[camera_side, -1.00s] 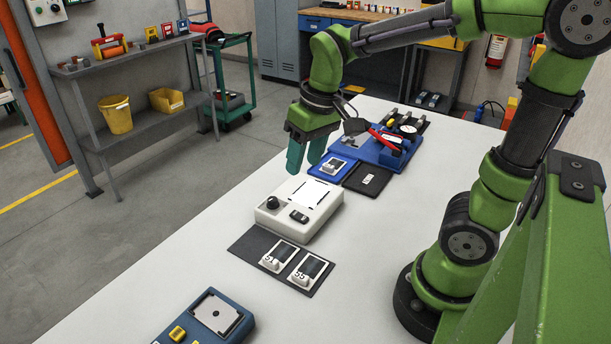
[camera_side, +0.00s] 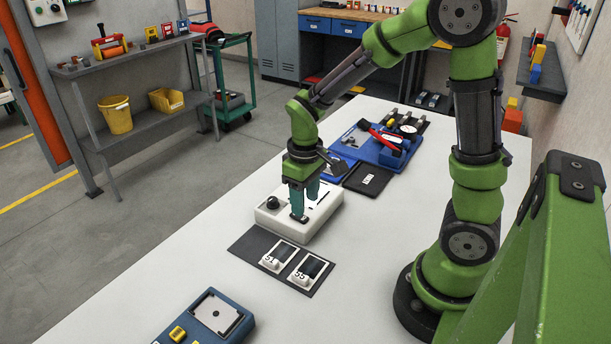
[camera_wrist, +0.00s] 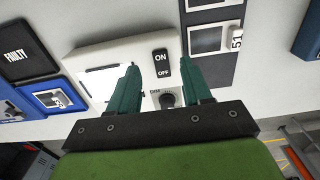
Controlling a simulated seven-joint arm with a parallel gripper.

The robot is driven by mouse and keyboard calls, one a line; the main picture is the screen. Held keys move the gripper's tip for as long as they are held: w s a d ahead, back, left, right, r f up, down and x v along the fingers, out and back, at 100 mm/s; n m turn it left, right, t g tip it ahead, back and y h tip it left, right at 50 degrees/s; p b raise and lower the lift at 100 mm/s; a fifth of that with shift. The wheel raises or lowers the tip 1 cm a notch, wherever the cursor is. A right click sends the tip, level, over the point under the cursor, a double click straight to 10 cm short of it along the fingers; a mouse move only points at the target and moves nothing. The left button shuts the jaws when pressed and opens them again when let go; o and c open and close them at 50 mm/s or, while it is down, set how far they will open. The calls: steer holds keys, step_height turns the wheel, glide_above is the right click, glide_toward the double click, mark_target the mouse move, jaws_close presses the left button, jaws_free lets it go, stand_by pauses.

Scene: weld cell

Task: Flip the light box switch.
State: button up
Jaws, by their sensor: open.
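The light box (camera_side: 322,214) is a white box on the table, with a black dial (camera_side: 273,203) and a lit panel partly hidden by my gripper in the side view. Its black rocker switch (camera_wrist: 162,68) is marked ON and OFF in the wrist view; which side is pressed I cannot tell. My gripper (camera_side: 304,212) points down over the box at the switch. Its teal fingers (camera_wrist: 163,72) are open, one on each side of the switch in the wrist view.
A dark mat (camera_side: 247,243) with two numbered film holders lies in front of the box. A blue device (camera_side: 210,318) is nearer the front edge. Behind are a black FAULTY tray (camera_side: 367,179) and a blue tray with tools (camera_side: 362,147).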

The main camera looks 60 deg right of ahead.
mark_target(305, 219)
steer(key=shift+f, duration=2.15)
steer(key=shift+c, duration=0.3)
